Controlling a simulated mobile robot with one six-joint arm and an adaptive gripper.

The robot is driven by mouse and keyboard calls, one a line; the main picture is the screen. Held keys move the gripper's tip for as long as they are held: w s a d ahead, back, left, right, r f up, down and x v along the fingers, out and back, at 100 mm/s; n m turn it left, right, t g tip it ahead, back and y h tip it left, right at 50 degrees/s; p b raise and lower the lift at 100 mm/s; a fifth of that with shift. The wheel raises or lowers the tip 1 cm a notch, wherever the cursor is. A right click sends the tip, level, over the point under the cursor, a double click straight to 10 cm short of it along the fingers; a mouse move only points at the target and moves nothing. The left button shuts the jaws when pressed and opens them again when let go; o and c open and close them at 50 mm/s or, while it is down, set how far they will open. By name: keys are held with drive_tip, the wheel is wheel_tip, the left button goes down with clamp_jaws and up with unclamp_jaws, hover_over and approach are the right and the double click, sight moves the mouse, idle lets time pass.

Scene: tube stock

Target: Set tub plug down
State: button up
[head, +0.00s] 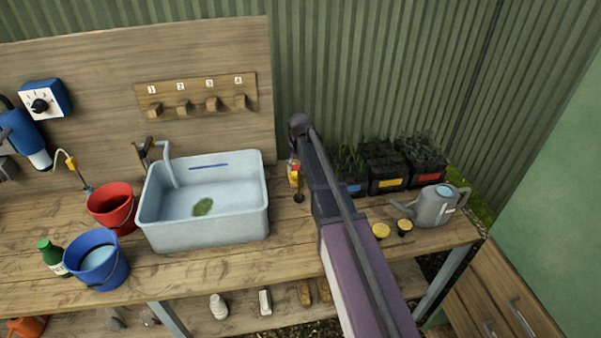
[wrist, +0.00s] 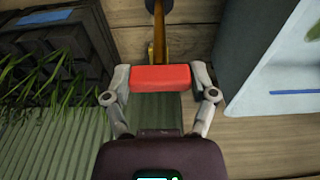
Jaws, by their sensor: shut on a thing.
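My gripper (wrist: 161,80) is shut on a red block (wrist: 160,77), which looks like the grip of the tub plug. A yellow-brown strip (wrist: 159,40) runs from the block toward a dark round end (wrist: 157,6) at the top edge of the wrist view. In the head view the red and yellow part (head: 294,174) shows beside my arm, with the dark round end (head: 298,198) below it, over the wooden bench (head: 285,235). I cannot tell whether the dark end touches the bench. My arm hides part of the gripper in the head view.
The white sink (head: 205,232) stands close on the left, with a green blob inside. Black plant trays (head: 385,168) stand behind right. A grey watering can (head: 437,205) and two small round pots are farther right. Red and blue buckets stand left of the sink. Bare bench lies in front.

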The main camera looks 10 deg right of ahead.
drive_tip(key=shift+w, duration=0.2)
drive_tip(key=shift+w+d+f+b, duration=0.1)
drive_tip(key=shift+w+f+b, duration=0.1)
drive_tip(key=shift+f+b, duration=0.4)
drive_tip(key=shift+w+d+f+b, duration=0.1)
drive_tip(key=shift+w+f+b, duration=0.15)
drive_tip(key=shift+f+b, duration=0.4)
drive_tip(key=shift+w+f+b, duration=0.2)
drive_tip(key=shift+f+b, duration=0.4)
drive_tip(key=shift+f, duration=0.2)
drive_tip(key=o, duration=1.2)
drive_tip(key=shift+r, duration=0.1)
drive_tip(key=shift+o, duration=0.2)
drive_tip(key=shift+r, duration=0.1)
drive_tip(key=r+p, duration=0.4)
drive_tip(key=s+r+p, duration=0.1)
drive_tip(key=r+p, duration=0.7)
drive_tip(key=shift+s, duration=0.25)
